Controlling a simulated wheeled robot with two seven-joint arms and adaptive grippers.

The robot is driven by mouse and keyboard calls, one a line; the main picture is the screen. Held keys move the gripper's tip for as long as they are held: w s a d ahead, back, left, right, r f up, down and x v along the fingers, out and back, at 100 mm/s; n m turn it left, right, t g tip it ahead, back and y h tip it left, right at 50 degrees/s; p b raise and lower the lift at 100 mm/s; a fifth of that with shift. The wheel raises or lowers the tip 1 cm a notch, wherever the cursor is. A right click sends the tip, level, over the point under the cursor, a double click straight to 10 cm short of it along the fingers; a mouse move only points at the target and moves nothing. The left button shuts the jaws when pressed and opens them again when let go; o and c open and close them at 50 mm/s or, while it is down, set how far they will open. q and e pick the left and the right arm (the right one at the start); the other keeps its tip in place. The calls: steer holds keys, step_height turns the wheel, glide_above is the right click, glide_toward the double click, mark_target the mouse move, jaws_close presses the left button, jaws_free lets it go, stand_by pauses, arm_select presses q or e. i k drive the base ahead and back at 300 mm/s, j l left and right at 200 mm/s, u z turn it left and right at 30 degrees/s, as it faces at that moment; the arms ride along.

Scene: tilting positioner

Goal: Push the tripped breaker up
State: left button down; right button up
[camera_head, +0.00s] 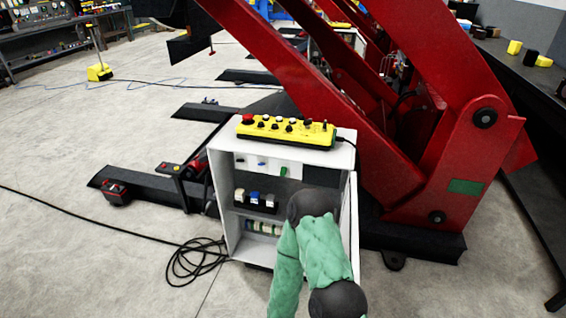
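An open white electrical cabinet (216,190) stands on the floor near the middle of the view. On its upper inside row are small white breakers (262,164) with dark, blue and green marks. They are too small to tell which one is tripped. A dark block with white, blue and beige parts (255,199) sits on the row below, and pale terminals (262,228) lie at the bottom. One green-sleeved arm of mine reaches up in front of the cabinet's right side and covers part of the inside. Its gripper is hidden, and no other gripper shows.
A yellow control box (285,132) with a red button and several knobs lies on the cabinet's top. A large red lifting frame (440,180) stands close on the right. A coiled black cable (195,262) lies on the floor at left. Floor at the front left is mostly clear.

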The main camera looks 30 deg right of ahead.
mark_target(283, 171)
steer(key=i+j+z, duration=0.2)
steer(key=i+z, duration=0.25)
steer(key=i+j+z, duration=1.15)
steer(key=j+z, duration=0.2)
steer(key=i+j+z, duration=0.15)
steer(key=j+z, duration=0.25)
steer(key=j, duration=0.4)
